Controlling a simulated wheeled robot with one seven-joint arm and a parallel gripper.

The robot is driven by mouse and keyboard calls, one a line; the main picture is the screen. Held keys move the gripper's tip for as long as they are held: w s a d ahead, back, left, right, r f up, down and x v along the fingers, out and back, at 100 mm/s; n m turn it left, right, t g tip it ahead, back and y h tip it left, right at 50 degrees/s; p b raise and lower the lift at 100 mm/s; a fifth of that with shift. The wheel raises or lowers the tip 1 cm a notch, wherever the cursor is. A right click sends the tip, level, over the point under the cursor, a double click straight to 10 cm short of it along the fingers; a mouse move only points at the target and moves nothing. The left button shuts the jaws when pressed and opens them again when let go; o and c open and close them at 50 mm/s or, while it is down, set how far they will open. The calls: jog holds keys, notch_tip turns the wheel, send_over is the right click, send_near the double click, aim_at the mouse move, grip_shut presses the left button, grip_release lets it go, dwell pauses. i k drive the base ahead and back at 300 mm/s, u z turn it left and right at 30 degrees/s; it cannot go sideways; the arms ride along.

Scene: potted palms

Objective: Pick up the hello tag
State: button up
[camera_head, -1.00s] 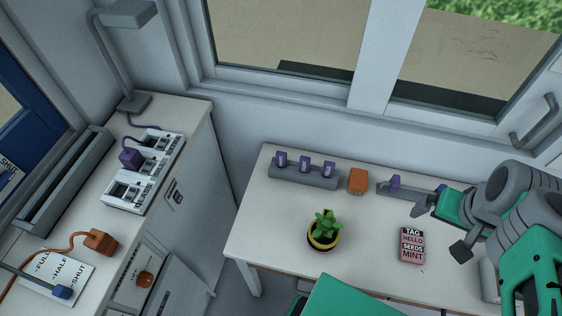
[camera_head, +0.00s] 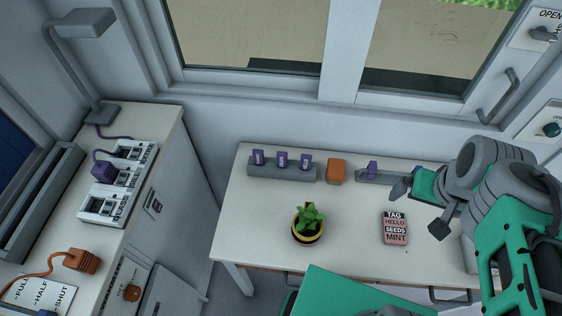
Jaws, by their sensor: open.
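Several small purple tags stand on the table. Three are in the left grey rack: one at its left (camera_head: 258,157), one in its middle (camera_head: 282,159) and one at its right (camera_head: 305,162). A single purple tag (camera_head: 372,168) stands in the right grey rack (camera_head: 388,179). Their markings are too small to read, so I cannot tell which is the hello tag.
An orange block (camera_head: 336,171) sits between the racks. A potted succulent (camera_head: 308,224) stands on the white table (camera_head: 262,225). The left counter holds a lamp (camera_head: 85,23), a labelled panel (camera_head: 115,182) and an orange corded block (camera_head: 81,261). The table's front-left is clear.

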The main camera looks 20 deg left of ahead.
aim_at(306, 159)
jog(key=z, duration=0.05)
jog(key=k, duration=0.45)
jog(key=u, duration=0.55)
jog(key=i, duration=0.3)
jog(key=u, duration=0.5)
